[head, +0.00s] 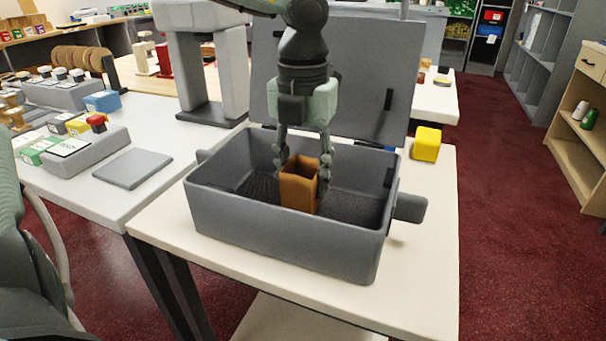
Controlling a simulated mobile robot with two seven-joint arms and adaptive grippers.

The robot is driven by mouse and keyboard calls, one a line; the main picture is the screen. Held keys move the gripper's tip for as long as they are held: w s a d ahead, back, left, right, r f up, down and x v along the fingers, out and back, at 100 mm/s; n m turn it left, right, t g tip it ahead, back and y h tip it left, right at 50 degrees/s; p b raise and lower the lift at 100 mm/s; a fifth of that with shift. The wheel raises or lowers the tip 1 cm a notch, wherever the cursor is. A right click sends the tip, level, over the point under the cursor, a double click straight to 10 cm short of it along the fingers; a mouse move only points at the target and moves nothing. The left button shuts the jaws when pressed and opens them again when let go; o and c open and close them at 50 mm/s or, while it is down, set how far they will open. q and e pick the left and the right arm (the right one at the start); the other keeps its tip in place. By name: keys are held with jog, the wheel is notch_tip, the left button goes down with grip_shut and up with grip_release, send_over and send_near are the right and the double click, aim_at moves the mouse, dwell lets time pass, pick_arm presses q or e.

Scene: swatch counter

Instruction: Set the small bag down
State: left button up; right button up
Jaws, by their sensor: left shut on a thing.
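The small bag (299,186) is an orange-brown, open-topped upright pouch inside a grey open case (285,238). My left gripper (302,180) reaches down from above into the case, with a finger on each side of the bag, shut on it. The bag stands upright near the middle of the case. I cannot tell whether its bottom touches the dark case floor, as the front wall is close below it. My right gripper is not in view.
The case's lid (345,75) stands raised behind it. A yellow block (426,144) sits right of the case on the pale table (430,220). A grey table at left holds a flat grey pad (133,168) and a box with a red button (97,123).

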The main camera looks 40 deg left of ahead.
pick_arm(q)
jog(key=shift+f, duration=0.1)
jog(key=o, duration=0.5)
jog(key=shift+c, duration=0.2)
jog(key=o, duration=0.3)
jog(key=shift+r, duration=6.15)
